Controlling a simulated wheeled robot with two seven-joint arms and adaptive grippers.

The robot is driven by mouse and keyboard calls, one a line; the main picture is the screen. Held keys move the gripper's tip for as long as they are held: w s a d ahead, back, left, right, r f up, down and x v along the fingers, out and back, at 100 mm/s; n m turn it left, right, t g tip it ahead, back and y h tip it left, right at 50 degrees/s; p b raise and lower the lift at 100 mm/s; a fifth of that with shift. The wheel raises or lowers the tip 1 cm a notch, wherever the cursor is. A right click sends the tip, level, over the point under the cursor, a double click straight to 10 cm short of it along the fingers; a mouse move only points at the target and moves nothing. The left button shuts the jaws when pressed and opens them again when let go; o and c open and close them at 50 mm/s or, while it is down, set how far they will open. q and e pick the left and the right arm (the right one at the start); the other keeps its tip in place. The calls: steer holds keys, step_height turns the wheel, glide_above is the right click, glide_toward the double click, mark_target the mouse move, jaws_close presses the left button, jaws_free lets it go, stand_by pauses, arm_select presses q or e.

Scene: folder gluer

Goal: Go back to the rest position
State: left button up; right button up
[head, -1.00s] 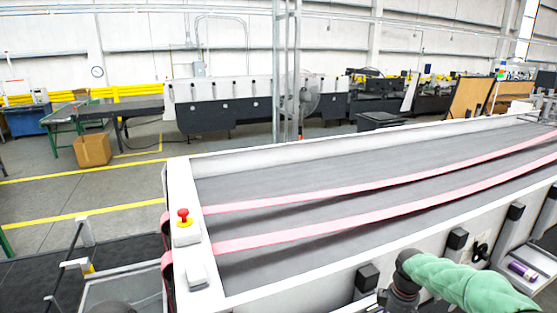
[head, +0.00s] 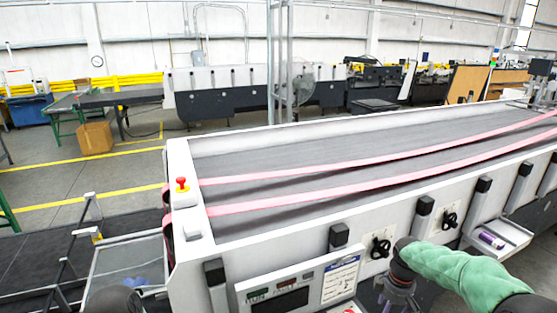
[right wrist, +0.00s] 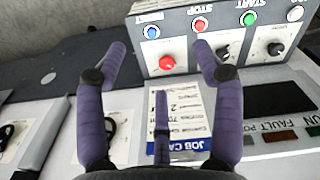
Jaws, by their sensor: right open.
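My right gripper (head: 397,303) is at the lower right of the head view, in front of the machine's near side, below the green-sleeved arm. In the right wrist view its purple fingers (right wrist: 160,55) are spread apart with nothing between them. Beyond them are a control box (right wrist: 215,35) with a red button and a job card (right wrist: 190,115). A small purple part, seemingly of my left gripper (head: 133,284), shows at the lower left of the head view beside a dark arm joint. Its fingers cannot be made out.
The long conveyor (head: 300,160) with pink belts fills the middle. A red emergency button (head: 181,184) stands on its left end. The control panel (head: 300,288) is on the near side. A side tray (head: 505,238) holds a purple cylinder (head: 491,239). Open floor lies at the left.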

steer(key=s+a+f+m+y, duration=0.1)
steer(key=s+a+f+m, duration=0.2)
steer(key=f, duration=0.4)
steer(key=s+a+f+y, duration=0.1)
steer(key=s+a+f, duration=0.2)
steer(key=a+f, duration=0.35)
steer(key=s+a+f+m+y, duration=0.1)
steer(key=s+a+f+m, duration=0.2)
steer(key=f, duration=0.4)
steer(key=s+a+f+m, duration=0.3)
steer(key=s+a+f, duration=0.1)
steer(key=s, duration=0.5)
steer(key=s+a+f+m, duration=0.3)
steer(key=s+a+f, duration=0.2)
steer(key=s, duration=0.4)
arm_select(q)
step_height(320, 180, down, 26)
steer(key=b, duration=2.5)
steer(key=shift+w+r, duration=0.25)
arm_select(e)
step_height(320, 180, down, 23)
steer(key=w+a, duration=0.1)
steer(key=w, duration=0.1)
steer(key=shift+w+f+n+y, duration=0.15)
steer(key=shift+w+n+y, duration=0.15)
steer(key=shift+y, duration=0.1)
arm_select(q)
steer(key=shift+a, duration=0.1)
